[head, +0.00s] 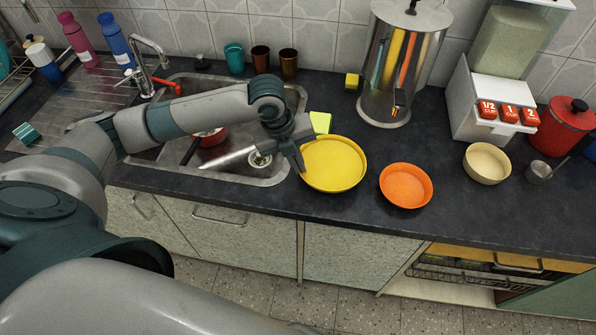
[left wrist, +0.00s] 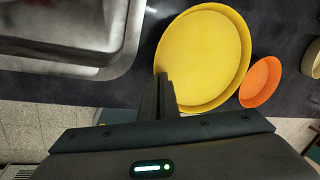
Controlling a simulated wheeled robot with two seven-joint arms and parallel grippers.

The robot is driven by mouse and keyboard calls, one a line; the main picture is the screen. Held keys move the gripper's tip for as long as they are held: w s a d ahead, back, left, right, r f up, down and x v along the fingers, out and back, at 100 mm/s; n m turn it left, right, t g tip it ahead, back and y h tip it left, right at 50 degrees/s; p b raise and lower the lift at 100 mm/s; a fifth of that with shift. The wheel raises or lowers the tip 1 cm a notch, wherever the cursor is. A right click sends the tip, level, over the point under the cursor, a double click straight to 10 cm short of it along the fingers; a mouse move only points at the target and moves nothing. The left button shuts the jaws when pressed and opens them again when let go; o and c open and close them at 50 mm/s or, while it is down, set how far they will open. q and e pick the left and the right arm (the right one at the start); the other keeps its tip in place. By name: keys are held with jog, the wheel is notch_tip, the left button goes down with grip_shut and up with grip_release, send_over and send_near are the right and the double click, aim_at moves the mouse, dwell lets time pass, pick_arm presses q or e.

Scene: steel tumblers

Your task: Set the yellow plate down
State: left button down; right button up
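The yellow plate (head: 338,164) is a round, shallow dish at the counter's front, just right of the sink. It lies about level; I cannot tell if its underside touches the counter. My left gripper (head: 299,160) is at the plate's left rim, its fingers close together with the rim between them. In the left wrist view the fingers (left wrist: 162,88) meet the near-left edge of the yellow plate (left wrist: 205,60). The fingertips are partly hidden. My right gripper is not in view.
An orange bowl (head: 406,185) stands close to the plate's right, with a cream bowl (head: 486,163) farther right. The sink (head: 230,173) is left. A yellow-green item (head: 320,122) sits behind the plate. A steel utensil container (head: 392,75) stands behind. Bare counter lies between container and bowls.

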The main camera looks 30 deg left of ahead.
pick_arm(q)
jog(key=shift+s+f+p, duration=0.1)
jog(key=shift+f+p, duration=0.5)
jog(key=shift+f, duration=1.4)
jog(key=shift+f, duration=0.1)
jog(key=c, duration=2)
grip_release()
jog(key=shift+c, duration=0.2)
jog(key=b+v, duration=0.1)
jog(key=v, duration=1.1)
jog(key=shift+b, duration=0.4)
